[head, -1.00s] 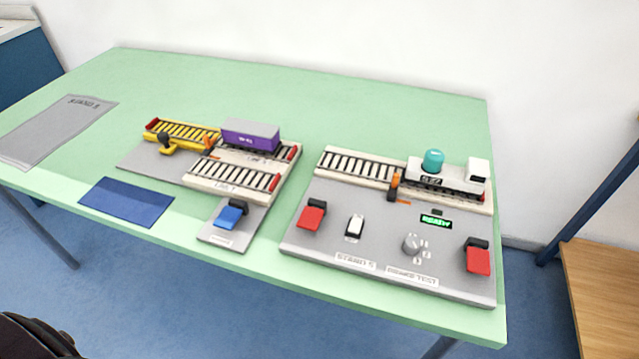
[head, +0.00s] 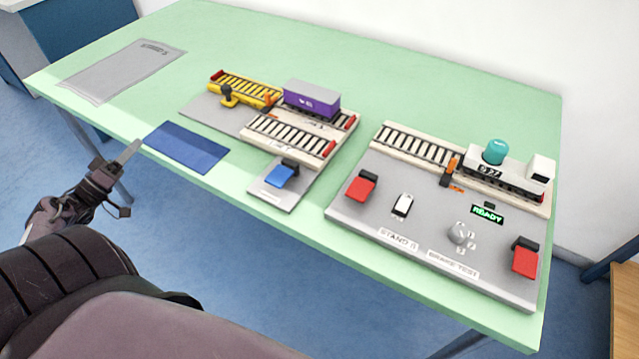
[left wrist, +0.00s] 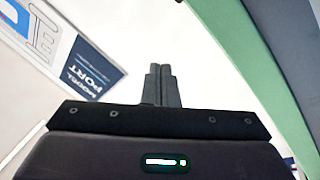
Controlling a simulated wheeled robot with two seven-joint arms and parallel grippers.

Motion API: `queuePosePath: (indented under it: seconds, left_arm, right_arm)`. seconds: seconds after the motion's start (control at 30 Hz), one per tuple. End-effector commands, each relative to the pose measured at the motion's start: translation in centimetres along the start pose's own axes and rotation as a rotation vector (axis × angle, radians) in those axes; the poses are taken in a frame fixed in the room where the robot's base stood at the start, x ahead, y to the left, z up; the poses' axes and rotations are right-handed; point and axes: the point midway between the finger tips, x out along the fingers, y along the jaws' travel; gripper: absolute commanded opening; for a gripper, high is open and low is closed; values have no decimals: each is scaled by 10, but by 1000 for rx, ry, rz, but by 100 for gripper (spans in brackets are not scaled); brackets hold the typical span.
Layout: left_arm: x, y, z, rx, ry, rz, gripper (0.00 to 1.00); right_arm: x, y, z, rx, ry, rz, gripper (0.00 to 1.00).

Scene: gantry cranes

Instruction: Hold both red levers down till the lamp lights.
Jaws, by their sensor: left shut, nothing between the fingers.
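Two red levers sit on the grey brake test board (head: 400,225) at the right of the green table. One red lever (head: 361,187) is at the board's left side, the other red lever (head: 525,259) at its right front corner. Both stick up at a slant. A teal dome lamp (head: 495,151) stands on the white locomotive and looks unlit. A small display reads READY in green (head: 488,214). My left gripper (head: 133,150) is shut and empty, off the table's front left edge, far from the levers. It also shows shut in the left wrist view (left wrist: 161,85). My right gripper is not in view.
Left of the board is another board with a blue lever (head: 281,175), a purple wagon (head: 312,98) and a yellow track piece (head: 245,88). A blue mat (head: 187,147) and a grey mat (head: 120,70) lie further left. A white switch (head: 403,205) and a knob (head: 461,233) stand between the red levers.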

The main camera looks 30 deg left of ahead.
Motion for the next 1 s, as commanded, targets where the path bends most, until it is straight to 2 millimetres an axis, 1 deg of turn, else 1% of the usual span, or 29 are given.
queuePosePath:
  seconds: [0.03, 0.07, 0.1, 0.13, 0.27, 0.3, 0.37, 0.4, 0.47, 0.5, 0.57, 0.6, 0.67, 0.7, 0.77, 0.8, 0.9, 1.0]
  left_arm:
    - [19, 16, -15, -19, 4, 75, 0]
    - [32, 26, -19, -35, 0, 119, 0]
    - [50, 38, -20, -55, -9, 170, 0]
    - [65, 46, -16, -67, -22, 202, 0]
    - [119, 72, 9, -92, -87, 292, 0]
    - [136, 83, 17, -95, -112, 321, 0]
    - [162, 100, 31, -96, -152, 365, 0]
    - [180, 114, 40, -93, -184, 398, 0]
    - [206, 137, 55, -84, -236, 453, 0]
    - [223, 154, 65, -75, -274, 491, 0]
    - [245, 181, 79, -54, -334, 547, 0]
    - [258, 199, 89, -37, -375, 583, 0]
    - [273, 226, 102, -5, -438, 637, 0]
    - [282, 243, 110, 19, -480, 672, 0]
    - [291, 268, 123, 60, -544, 723, 0]
    - [296, 284, 130, 92, -586, 757, 0]
    - [301, 319, 148, 179, -693, 834, 0]
    - [299, 348, 165, 278, -802, 904, 0]
  right_arm:
    - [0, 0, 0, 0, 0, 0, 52]
    - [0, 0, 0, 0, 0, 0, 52]
    - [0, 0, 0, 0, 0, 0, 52]
    - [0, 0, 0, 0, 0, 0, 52]
    - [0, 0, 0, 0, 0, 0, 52]
    - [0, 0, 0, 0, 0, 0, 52]
    - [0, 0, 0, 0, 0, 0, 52]
    - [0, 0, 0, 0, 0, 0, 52]
    - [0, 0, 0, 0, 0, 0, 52]
    - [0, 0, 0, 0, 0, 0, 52]
    - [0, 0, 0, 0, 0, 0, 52]
    - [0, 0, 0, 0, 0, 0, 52]
    - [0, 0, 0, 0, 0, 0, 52]
    - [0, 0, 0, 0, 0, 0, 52]
    - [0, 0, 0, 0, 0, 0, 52]
    - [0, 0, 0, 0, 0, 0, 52]
    - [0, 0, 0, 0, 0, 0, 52]
    - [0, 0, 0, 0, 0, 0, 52]
